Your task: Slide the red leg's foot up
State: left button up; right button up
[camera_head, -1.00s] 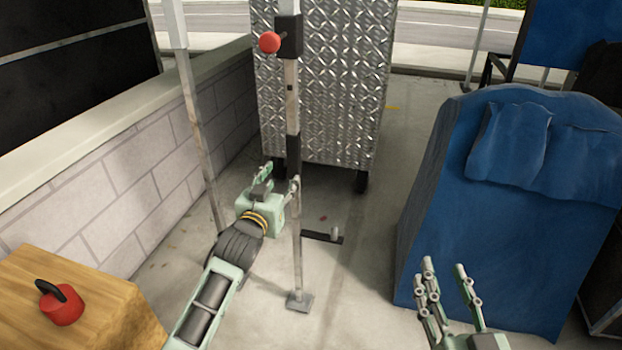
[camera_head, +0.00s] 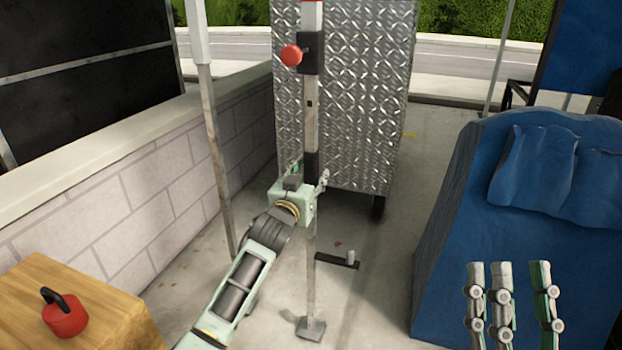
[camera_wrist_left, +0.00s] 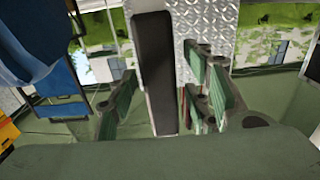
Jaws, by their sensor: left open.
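The leg is an upright grey post (camera_head: 312,120) with a red top, a red knob (camera_head: 291,55) on a black collar, and a black band (camera_head: 311,163) lower down. Its flat foot (camera_head: 311,328) is at the floor. My left gripper (camera_head: 311,176) is open at the band's lower end, its fingers to either side of the post. In the left wrist view the black band (camera_wrist_left: 153,70) stands between the spread fingers, with no clear contact. The gripper's body hides part of the post. My right gripper (camera_head: 520,268) is open and empty at lower right, fingers up.
A diamond-plate metal box (camera_head: 362,90) stands close behind the post. A low block wall (camera_head: 150,185) and a thinner pole (camera_head: 215,150) are to the left. A wooden block (camera_head: 110,320) bears a red weight (camera_head: 66,318). Blue-covered bulk (camera_head: 460,210) is at right.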

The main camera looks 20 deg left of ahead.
pick_arm(q)
jog(key=shift+w, duration=0.1)
grip_shut()
dwell(0.5)
